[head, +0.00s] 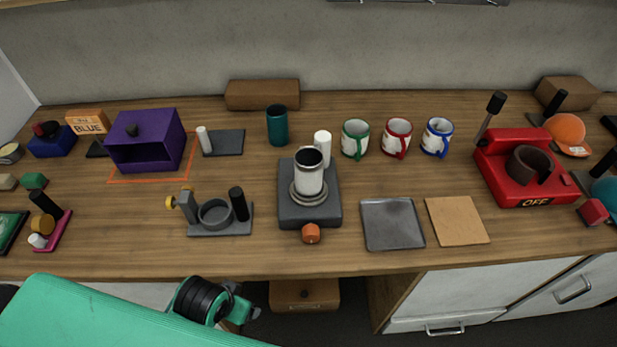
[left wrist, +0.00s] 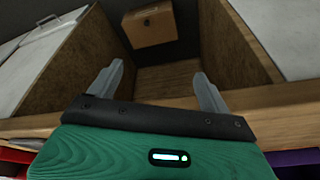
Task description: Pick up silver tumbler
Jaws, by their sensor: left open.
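The silver tumbler (head: 309,180), pale with a dark top, stands upright on a round plate of a dark grey device (head: 323,217) in the middle of the bench. My left gripper (left wrist: 158,72) is open and empty in the left wrist view, its two fingers apart below the bench edge. In the head view, my green left arm is low at the front left, well short of the tumbler. The tumbler is not in the left wrist view. My right gripper is in neither view.
A white cylinder (head: 323,144) stands close behind the tumbler, and a teal cup (head: 277,126) is behind left. A holder with a ring (head: 220,228) is left of the device; a grey tray (head: 391,223) is right. Under the bench are a wooden drawer (head: 304,295) and white cabinets (head: 497,293).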

